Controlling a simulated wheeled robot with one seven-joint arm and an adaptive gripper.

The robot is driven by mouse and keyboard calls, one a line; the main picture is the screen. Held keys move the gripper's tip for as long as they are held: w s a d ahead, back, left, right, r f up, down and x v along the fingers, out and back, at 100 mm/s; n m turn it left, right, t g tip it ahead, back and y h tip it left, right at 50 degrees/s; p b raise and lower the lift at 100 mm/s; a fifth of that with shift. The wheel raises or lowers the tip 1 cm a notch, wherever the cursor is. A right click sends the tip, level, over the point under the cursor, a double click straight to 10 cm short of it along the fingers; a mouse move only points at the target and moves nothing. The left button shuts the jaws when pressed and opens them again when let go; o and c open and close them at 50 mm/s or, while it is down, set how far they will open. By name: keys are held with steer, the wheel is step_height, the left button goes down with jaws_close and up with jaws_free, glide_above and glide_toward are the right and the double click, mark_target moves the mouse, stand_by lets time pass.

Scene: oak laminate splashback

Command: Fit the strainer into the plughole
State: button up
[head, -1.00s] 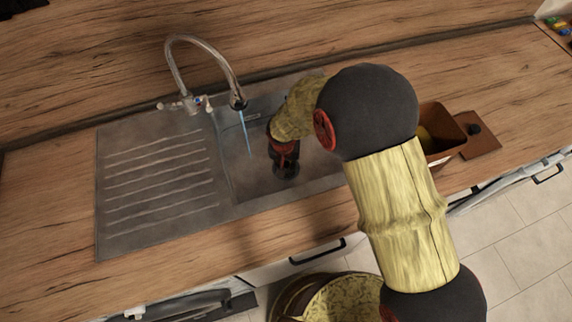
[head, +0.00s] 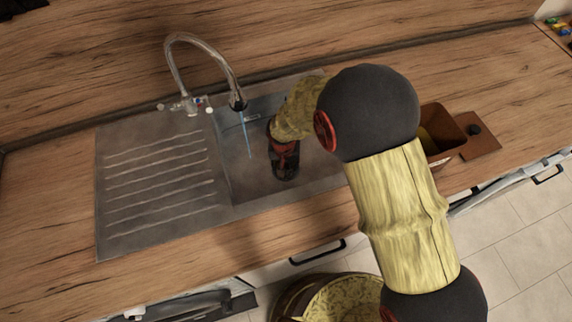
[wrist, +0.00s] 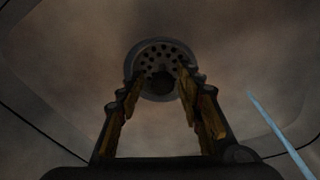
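My gripper (wrist: 160,78) points down into the sink bowl, and in the head view it (head: 284,165) is low over the plughole area. Its two fingers stand on either side of the dark central knob of the round grey strainer (wrist: 158,49), apparently shut on it. The strainer's holes show beyond the fingertips in the wrist view. The plughole is hidden beneath the strainer and gripper. I cannot tell whether the strainer is seated in it or just above.
The steel sink (head: 228,195) has a ribbed drainer (head: 160,185) on the left. A curved tap (head: 205,42) runs a thin blue stream into the bowl, left of my gripper. A brown box (head: 447,125) and a brown board (head: 482,146) stand on the counter at right.

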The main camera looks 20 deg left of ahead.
step_height(320, 180, up, 12)
steer(key=s+p, duration=0.1)
steer(key=p, duration=0.2)
steer(key=shift+s+f, duration=0.15)
steer(key=shift+s, duration=0.2)
steer(key=shift+d, duration=0.1)
steer(key=w+d+r+m+t, duration=0.2)
steer(key=d+r, duration=1.6)
steer(key=r, duration=0.1)
steer(key=s+d+r+t, duration=0.1)
steer(key=s+d+r, duration=0.4)
steer(key=s+d, duration=0.2)
steer(key=s+d+r+m+t, duration=0.1)
steer(key=s+d+r, duration=0.4)
steer(key=s+d, duration=0.3)
steer(key=d, duration=0.4)
steer(key=shift+r, duration=0.15)
steer(key=shift+c, duration=0.9)
